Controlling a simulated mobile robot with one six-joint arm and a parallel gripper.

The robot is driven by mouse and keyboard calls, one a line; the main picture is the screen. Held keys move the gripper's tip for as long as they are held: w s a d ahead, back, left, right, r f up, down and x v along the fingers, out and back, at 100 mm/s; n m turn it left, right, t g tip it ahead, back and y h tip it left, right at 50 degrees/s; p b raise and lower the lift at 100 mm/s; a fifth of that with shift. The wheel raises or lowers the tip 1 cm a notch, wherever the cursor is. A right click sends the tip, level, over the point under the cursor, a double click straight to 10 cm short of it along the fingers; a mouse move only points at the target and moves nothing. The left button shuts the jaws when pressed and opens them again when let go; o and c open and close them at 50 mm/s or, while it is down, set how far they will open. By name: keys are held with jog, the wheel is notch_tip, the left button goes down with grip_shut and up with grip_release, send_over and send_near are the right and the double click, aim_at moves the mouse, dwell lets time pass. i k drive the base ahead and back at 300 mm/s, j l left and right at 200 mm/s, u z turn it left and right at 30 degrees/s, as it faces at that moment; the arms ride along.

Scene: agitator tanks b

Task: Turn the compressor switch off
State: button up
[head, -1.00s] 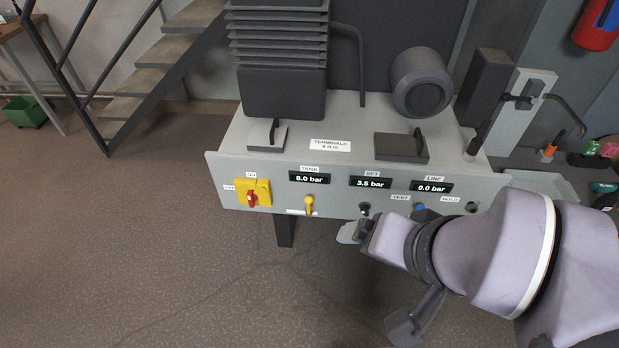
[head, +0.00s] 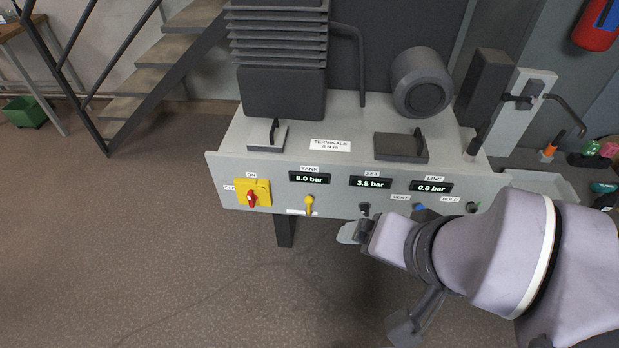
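The compressor switch (head: 252,199) is a red handle on a yellow plate at the left end of the grey panel front (head: 330,204). Labels ON above it and OFF to its left are visible; the red handle stands roughly upright. My gripper (head: 352,234) is in front of the panel's lower edge, right of the switch and well apart from it, below the black knob. I see the gripper from behind and the side; its fingers are partly hidden by my wrist, so I cannot tell its opening.
A yellow lever (head: 309,204) sits between the switch and my gripper. The displays read TANK 8.0 bar, SET 3.5 bar (head: 370,183) and LINE 0.0 bar. A black knob (head: 364,209) and blue VENT control (head: 420,208) are right. The floor before the switch is clear.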

aim_at(251, 196)
jog(key=i+u, duration=0.15)
jog(key=u, duration=0.25)
jog(key=i+u, duration=0.15)
jog(key=u, duration=0.2)
jog(key=i+u, duration=0.15)
jog(key=u, duration=0.25)
jog(key=i+u, duration=0.1)
jog(key=u, duration=0.3)
